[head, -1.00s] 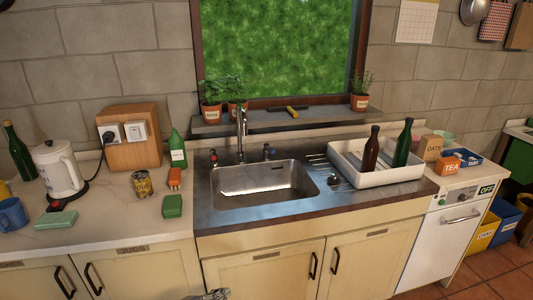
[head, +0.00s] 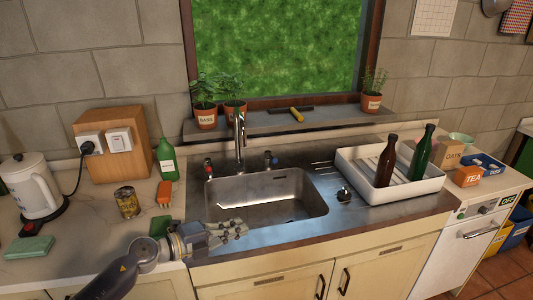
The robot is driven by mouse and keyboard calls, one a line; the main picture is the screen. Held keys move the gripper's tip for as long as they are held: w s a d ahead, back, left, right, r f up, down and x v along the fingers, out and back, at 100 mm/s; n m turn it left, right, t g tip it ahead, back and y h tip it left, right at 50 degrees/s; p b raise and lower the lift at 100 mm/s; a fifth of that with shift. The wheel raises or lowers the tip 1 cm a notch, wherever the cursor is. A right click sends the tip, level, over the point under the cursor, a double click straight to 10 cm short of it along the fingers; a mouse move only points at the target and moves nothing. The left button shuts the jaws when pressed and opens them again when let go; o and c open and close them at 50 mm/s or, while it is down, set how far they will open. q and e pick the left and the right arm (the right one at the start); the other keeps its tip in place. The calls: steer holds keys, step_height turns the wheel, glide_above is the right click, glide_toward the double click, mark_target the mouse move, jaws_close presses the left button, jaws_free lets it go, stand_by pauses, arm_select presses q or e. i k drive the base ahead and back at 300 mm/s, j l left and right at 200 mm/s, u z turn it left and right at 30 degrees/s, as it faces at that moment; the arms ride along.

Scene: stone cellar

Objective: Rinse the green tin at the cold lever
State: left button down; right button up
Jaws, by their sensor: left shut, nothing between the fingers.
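My left gripper (head: 238,229) is shut and empty, over the counter's front edge at the sink's front left corner. A small green block-shaped thing (head: 160,220) lies on the counter just behind my left arm, which partly hides it. A cylindrical tin with a yellowish-green label (head: 127,202) stands upright farther left. I cannot tell for sure which is the green tin. The steel sink (head: 265,212) is empty. Its tall tap (head: 240,140) stands behind it, with a blue-marked lever (head: 271,159) at right and a red-marked lever (head: 208,166) at left. My right gripper is out of view.
A green bottle (head: 167,158) and an orange thing (head: 164,194) stand left of the sink. A kettle (head: 35,185) and a pale green pad (head: 29,247) are at far left.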

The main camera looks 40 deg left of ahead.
mark_target(268, 152)
steer(key=i+j, duration=0.7)
steer(key=j, duration=0.25)
